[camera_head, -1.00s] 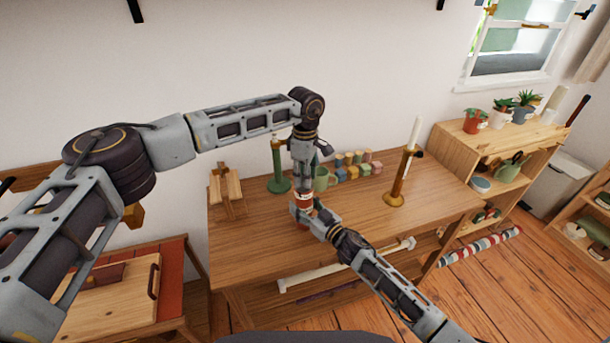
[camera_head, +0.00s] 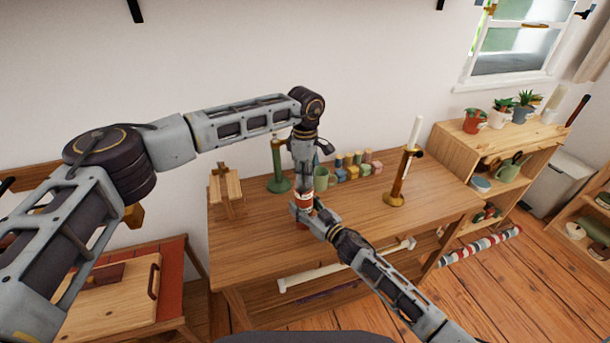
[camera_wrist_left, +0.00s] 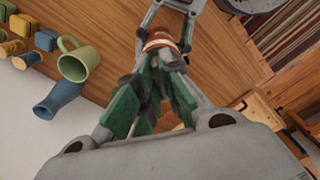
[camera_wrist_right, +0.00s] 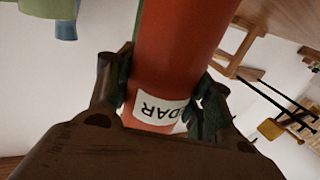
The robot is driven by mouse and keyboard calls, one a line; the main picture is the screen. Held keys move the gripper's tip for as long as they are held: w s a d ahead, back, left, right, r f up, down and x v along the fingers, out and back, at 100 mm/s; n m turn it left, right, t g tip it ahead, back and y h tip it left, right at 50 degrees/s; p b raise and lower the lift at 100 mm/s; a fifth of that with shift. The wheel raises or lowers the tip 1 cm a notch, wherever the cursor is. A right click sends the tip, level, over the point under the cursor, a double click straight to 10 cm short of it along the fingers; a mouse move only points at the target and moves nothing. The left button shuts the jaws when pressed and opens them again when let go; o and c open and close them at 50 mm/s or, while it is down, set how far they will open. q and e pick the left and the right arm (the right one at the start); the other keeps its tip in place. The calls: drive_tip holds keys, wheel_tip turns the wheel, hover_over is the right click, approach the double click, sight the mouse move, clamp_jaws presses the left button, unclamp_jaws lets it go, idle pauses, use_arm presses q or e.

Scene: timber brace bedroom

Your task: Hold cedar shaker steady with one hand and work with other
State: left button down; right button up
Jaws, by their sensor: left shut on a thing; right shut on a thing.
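The cedar shaker (camera_head: 303,223) is a red-orange cylinder with a white label, standing on the wooden table. In the right wrist view the shaker (camera_wrist_right: 178,55) fills the space between the fingers, and part of its label reads "DAR". My right gripper (camera_head: 303,212) is shut on its body from the front right. My left gripper (camera_head: 304,188) comes down from above and is shut on the top of the shaker. In the left wrist view the shaker's top (camera_wrist_left: 160,42) shows a white band beyond the green fingers. The shaker's very top is hidden by those fingers.
A green candlestick (camera_head: 279,170), a green mug (camera_head: 324,179) and several coloured blocks (camera_head: 352,168) stand behind the grippers. A brass candlestick (camera_head: 398,183) with a white candle stands right. A small wooden stand (camera_head: 227,190) is at the left. The table front (camera_head: 255,245) is clear.

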use_arm(q)
drive_tip(key=shift+w+n, duration=0.15)
drive_tip(key=shift+n, duration=2.65)
drive_tip(key=c, duration=1.6)
unclamp_jaws()
drive_tip(key=shift+o, duration=0.2)
drive_tip(key=shift+r, duration=0.1)
wheel_tip(320, 180, up, 12)
